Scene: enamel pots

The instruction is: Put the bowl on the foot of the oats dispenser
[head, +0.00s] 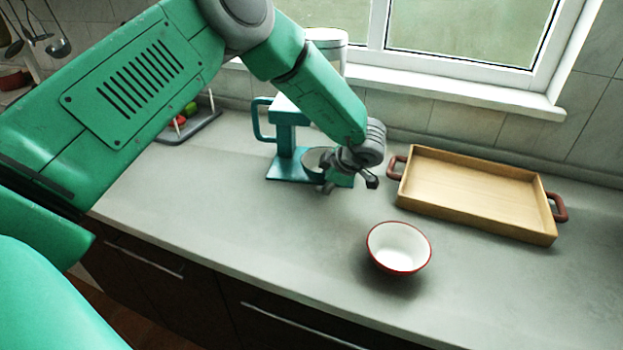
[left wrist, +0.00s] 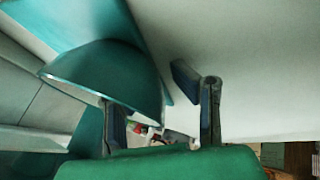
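The oats dispenser stands at the back of the counter, with a teal foot (head: 285,172) and a teal handle (head: 262,122). A teal bowl with a grey inside (head: 314,158) is at the foot, partly hidden by my left gripper (head: 348,181). In the left wrist view the bowl (left wrist: 105,72) appears upright on the foot (left wrist: 146,35). My left gripper (left wrist: 163,110) is open at the bowl's near wall. One finger reaches inside the rim; the other is outside, apart from the wall. My right gripper is not in view.
A white bowl with a red rim (head: 398,247) stands on the front of the counter. A wooden tray (head: 470,190) with brown handles lies at the right. A grey holder (head: 200,128) with vegetables is at the back left. The counter's front left is clear.

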